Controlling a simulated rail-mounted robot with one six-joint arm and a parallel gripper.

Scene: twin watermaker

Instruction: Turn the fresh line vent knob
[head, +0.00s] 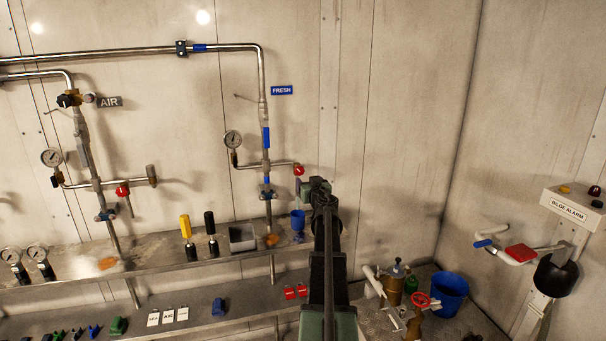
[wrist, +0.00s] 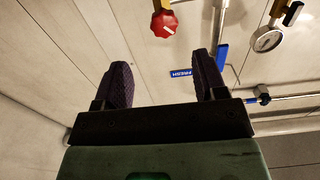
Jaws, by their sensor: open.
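The fresh line vent knob is a red knob (head: 299,170) at the right end of a short side branch off the fresh line pipe (head: 263,110). In the wrist view the red knob (wrist: 164,24) has a white mark on its face and sits beyond the fingertips, near the top of the picture. My gripper (wrist: 162,80) is open and empty, with the knob apart from both dark fingers. In the head view my arm reaches up to just below and right of the knob, and the fingers cannot be made out clearly. The blue FRESH label (head: 282,90) is above.
A pressure gauge (head: 233,139) is on the branch's left side. A blue bucket (head: 449,292) and the bilge alarm box (head: 572,203) are at right. The wall right of the knob is bare.

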